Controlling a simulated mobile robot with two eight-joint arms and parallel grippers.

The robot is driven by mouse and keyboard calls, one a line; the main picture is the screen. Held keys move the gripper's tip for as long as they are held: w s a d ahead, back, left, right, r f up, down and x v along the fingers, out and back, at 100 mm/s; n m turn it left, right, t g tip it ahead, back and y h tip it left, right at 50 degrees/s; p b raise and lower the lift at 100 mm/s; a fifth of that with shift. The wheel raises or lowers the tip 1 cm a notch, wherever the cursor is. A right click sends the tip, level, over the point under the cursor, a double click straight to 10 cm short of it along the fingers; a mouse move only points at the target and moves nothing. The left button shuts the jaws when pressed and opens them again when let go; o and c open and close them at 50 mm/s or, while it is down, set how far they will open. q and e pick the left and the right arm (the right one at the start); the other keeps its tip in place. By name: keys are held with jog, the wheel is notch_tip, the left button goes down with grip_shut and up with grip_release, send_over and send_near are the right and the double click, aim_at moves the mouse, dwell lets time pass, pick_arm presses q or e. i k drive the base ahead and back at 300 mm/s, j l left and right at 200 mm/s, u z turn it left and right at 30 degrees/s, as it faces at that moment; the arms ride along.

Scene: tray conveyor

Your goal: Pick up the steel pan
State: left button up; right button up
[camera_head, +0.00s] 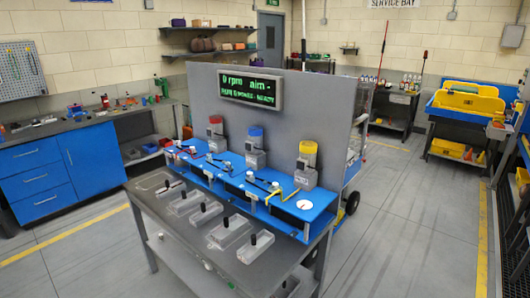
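I cannot pick out one thing as the steel pan for certain. Several shallow grey blocks or trays (226,237) with black upright handles stand in a row along the front of the grey table (185,245). A small white disc (305,204) with a red mark lies on the right end of the blue platform (318,216). Neither of my grippers is in view.
On the blue platform stand three grey units with red (216,120), blue (256,131) and yellow (308,148) tops. A grey panel (330,118) with a lit display (250,88) rises behind them. Blue cabinets (40,175) stand left. The floor at right is clear.

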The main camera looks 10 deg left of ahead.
aim_at(170, 190)
jog(key=i+j+z, duration=0.15)
jog(key=j, duration=0.15)
jog(key=i+j+z, duration=0.2)
jog(key=j, duration=0.15)
jog(key=j+z, duration=0.15)
jog(key=j, duration=0.15)
jog(key=i+j+z, duration=0.1)
jog(key=j, duration=0.25)
jog(key=i+j+z, duration=0.1)
jog(key=j, duration=0.25)
jog(key=i+j+z, duration=0.1)
jog(key=j, duration=0.25)
jog(key=i+j, duration=0.1)
jog(key=j, duration=0.5)
jog(key=i+j, duration=0.1)
jog(key=j, duration=0.55)
jog(key=i+j, duration=0.1)
jog(key=j, duration=0.5)
jog(key=i+j+z, duration=0.1)
jog(key=j, duration=0.5)
jog(key=i+j, duration=0.1)
jog(key=j, duration=0.55)
